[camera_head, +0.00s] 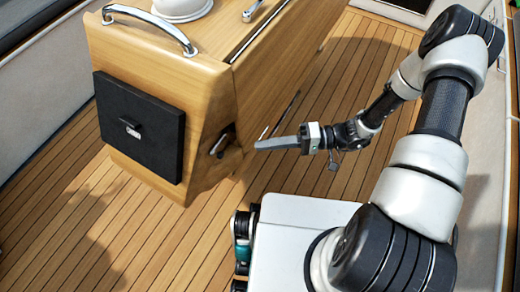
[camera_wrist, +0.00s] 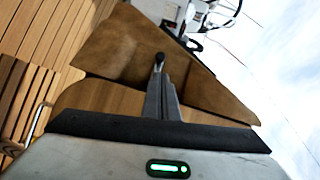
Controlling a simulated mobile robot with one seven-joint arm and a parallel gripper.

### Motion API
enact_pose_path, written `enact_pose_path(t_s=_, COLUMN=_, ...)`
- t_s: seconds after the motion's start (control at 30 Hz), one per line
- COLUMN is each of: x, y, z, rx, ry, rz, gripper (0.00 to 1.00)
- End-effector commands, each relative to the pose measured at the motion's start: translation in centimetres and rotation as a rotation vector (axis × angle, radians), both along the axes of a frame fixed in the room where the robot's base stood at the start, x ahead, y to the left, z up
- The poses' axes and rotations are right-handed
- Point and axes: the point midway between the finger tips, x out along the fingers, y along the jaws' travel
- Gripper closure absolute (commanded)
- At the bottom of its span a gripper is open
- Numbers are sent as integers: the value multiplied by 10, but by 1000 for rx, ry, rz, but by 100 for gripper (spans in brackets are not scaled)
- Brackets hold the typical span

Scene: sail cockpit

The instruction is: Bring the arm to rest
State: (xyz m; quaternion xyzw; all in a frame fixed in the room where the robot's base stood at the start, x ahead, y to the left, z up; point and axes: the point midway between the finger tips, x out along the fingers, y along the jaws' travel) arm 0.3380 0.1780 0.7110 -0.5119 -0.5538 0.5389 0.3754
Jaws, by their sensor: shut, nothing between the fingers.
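My arm (camera_head: 425,150) reaches from my base at the lower right, up and over, then down and left over the deck. My gripper (camera_head: 257,146) is shut and empty. Its long grey fingers point left toward the side of the wooden console (camera_head: 215,95), and the tips appear just short of it. In the wrist view my gripper's fingers (camera_wrist: 159,75) lie together, pointing at the wood. A small dark rounded shape sits at their tips; I cannot tell whether it belongs to the fingers or the console.
The console has a recessed lever (camera_head: 219,141) on its side, a black panel (camera_head: 138,127) and a chrome rail (camera_head: 150,28). Slatted teak deck (camera_head: 325,85) is open behind my gripper. A pale bench side (camera_head: 483,200) stands close to my arm at right.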

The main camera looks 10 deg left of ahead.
Motion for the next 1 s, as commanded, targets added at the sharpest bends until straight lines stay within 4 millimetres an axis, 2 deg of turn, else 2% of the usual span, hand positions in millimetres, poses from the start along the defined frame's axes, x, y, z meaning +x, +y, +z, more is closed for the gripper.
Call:
enact_pose_path(t_s=0.77, x=4, y=-5, z=2, rx=-2, ry=-1, rz=2, gripper=100)
enact_pose_path(t_s=0.87, x=5, y=-7, z=8, rx=-25, ry=-4, rz=20, gripper=100)
enact_pose_path(t_s=1.0, x=6, y=-20, z=36, rx=-140, ry=-12, rz=94, gripper=100)
